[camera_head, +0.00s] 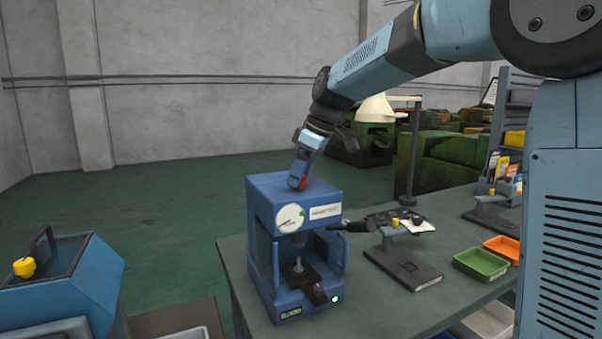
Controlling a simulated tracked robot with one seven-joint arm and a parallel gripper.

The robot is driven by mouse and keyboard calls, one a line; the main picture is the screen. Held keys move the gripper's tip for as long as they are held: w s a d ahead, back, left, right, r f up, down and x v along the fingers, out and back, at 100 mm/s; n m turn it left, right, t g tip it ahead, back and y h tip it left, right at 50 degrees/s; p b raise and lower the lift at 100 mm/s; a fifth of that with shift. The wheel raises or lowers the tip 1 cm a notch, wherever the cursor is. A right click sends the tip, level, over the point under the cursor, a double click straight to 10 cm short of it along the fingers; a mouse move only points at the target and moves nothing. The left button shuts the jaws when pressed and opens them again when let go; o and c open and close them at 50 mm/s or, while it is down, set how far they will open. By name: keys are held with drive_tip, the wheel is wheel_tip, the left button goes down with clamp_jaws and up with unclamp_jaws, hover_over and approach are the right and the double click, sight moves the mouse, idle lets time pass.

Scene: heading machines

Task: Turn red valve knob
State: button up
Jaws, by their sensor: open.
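A blue heading machine (259,235) with a round white gauge stands on the grey-green workbench. The red valve knob (299,182) shows as a small red patch at the top of the machine. My gripper (299,178) points down at the knob from above, with its fingertips at or around it. The gripper is open. The fingers hide most of the knob, and I cannot tell whether they touch it.
A dark fixture (403,264) stands right of the machine, with a green tray (481,264) and an orange tray (503,248) beyond. A lamp post (411,155) rises behind. Another blue machine (65,283) with a yellow knob (24,267) is at lower left.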

drive_tip(key=shift+r, duration=0.1)
drive_tip(key=v, duration=1.3)
drive_tip(key=shift+d+r, duration=0.2)
drive_tip(key=shift+s, duration=0.15)
drive_tip(key=s+d+f+m+t+h, duration=0.2)
drive_tip(key=s+d+f+m, duration=0.5)
drive_tip(key=s, duration=0.6)
drive_tip(key=s+d+f+m+t+h, duration=0.2)
drive_tip(key=s+d+f+m, duration=0.5)
drive_tip(key=s+d+f, duration=0.5)
drive_tip(key=shift+s+d+f+m, duration=0.3)
drive_tip(key=shift+s+d, duration=0.25)
drive_tip(key=shift+s, duration=0.15)
